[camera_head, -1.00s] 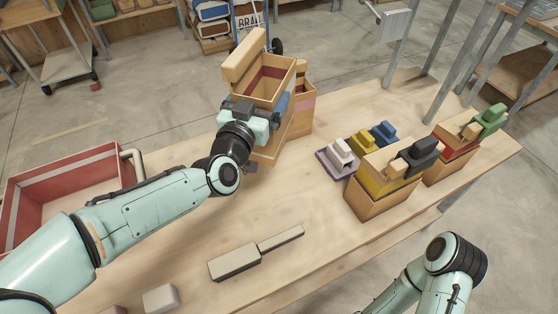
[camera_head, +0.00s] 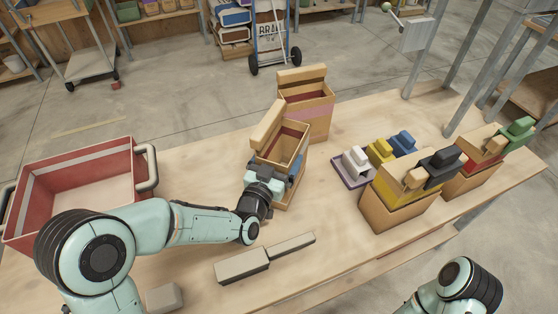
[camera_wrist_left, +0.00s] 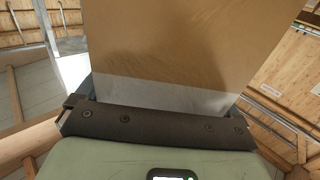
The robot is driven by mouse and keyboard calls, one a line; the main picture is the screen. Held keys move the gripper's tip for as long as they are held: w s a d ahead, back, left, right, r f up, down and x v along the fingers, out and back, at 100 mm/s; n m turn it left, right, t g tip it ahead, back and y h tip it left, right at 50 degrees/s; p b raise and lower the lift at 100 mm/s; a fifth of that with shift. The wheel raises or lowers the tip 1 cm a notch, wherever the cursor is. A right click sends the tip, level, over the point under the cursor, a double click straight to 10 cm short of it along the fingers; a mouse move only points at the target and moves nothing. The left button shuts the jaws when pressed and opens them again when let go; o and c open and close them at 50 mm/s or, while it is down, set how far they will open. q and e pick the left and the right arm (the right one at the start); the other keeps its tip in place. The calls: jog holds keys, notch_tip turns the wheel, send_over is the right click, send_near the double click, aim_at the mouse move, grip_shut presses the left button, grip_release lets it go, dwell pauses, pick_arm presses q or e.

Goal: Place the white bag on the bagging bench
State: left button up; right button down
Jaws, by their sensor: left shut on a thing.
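My left gripper (camera_head: 274,182) is shut on a tan open-topped bag (camera_head: 297,152) with a raised flap at its left rim and a reddish inside. In the left wrist view the bag's tan wall (camera_wrist_left: 190,50) fills the middle, with a whitish band (camera_wrist_left: 165,95) just above the gripper. The bag is upright over the wooden bench (camera_head: 335,222); I cannot tell if its base touches the wood. A second tan bag with a pink band (camera_head: 308,112) stands just behind it. My right gripper is out of view; only part of that arm shows at lower right.
A red open crate (camera_head: 80,185) sits at left. Right of the held bag are a white block on a purple base (camera_head: 355,167), a yellow-banded bag (camera_head: 400,205) and a red-banded bag (camera_head: 475,172). A grey paddle-shaped piece (camera_head: 262,260) lies in front. Bench between is clear.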

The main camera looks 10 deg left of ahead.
pick_arm(q)
jog(key=shift+f, duration=0.5)
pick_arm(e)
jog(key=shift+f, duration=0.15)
pick_arm(q)
jog(key=o, duration=1.7)
jog(key=s+b, duration=0.3)
jog(key=s, duration=0.1)
jog(key=s+a+b, duration=0.1)
jog(key=s+b, duration=0.2)
jog(key=s, duration=0.1)
jog(key=s+a+b, duration=0.1)
jog(key=s+b, duration=0.2)
jog(key=s, duration=0.1)
jog(key=shift+a, duration=0.15)
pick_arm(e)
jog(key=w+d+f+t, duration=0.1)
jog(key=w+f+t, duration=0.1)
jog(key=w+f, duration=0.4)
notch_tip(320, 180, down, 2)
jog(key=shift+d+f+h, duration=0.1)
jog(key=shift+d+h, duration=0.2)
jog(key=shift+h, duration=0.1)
